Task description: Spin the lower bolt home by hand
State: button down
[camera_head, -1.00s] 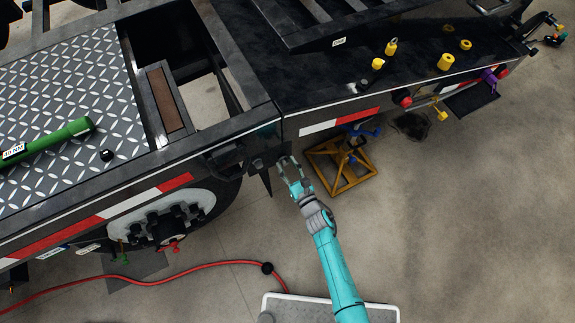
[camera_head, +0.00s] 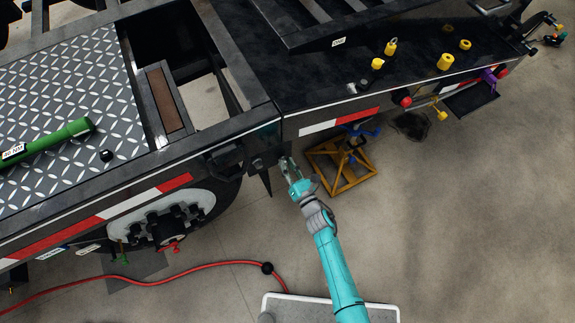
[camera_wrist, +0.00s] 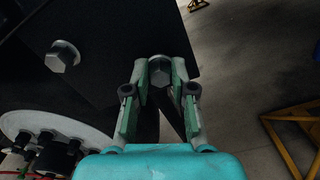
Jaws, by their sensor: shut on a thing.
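My gripper (camera_wrist: 159,88) is shut on a grey hex bolt (camera_wrist: 160,71), with one green-padded finger on each side of its head. This bolt sits at the dark plate's right end in the wrist view, slightly lower in the picture than a second hex bolt (camera_wrist: 62,57) at upper left. The second bolt's head stands out from the dark plate (camera_wrist: 110,40) on a washer. How far the held bolt is threaded in is hidden. In the head view my gripper (camera_head: 288,168) is at the trailer's side by a dark bracket (camera_head: 262,172); the bolts are too small to tell there.
A yellow jack stand (camera_head: 340,165) is close to the right of my gripper. A wheel hub with dark nuts (camera_head: 173,222) is at lower left. A red hose (camera_head: 190,265) crosses the floor. Yellow parts (camera_head: 445,62) stand on the deck.

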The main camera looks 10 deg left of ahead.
jog(key=m, duration=0.5)
jog(key=shift+w+d+f+m, duration=0.1)
jog(key=shift+m, duration=0.2)
jog(key=m, duration=0.6)
jog(key=shift+f, duration=0.15)
jog(key=m, duration=0.5)
jog(key=shift+f+m, duration=0.15)
jog(key=shift+m, duration=0.25)
jog(key=m, duration=2.6)
jog(key=shift+s+a+f, duration=0.2)
jog(key=shift+s+a, duration=0.1)
jog(key=shift+s, duration=0.1)
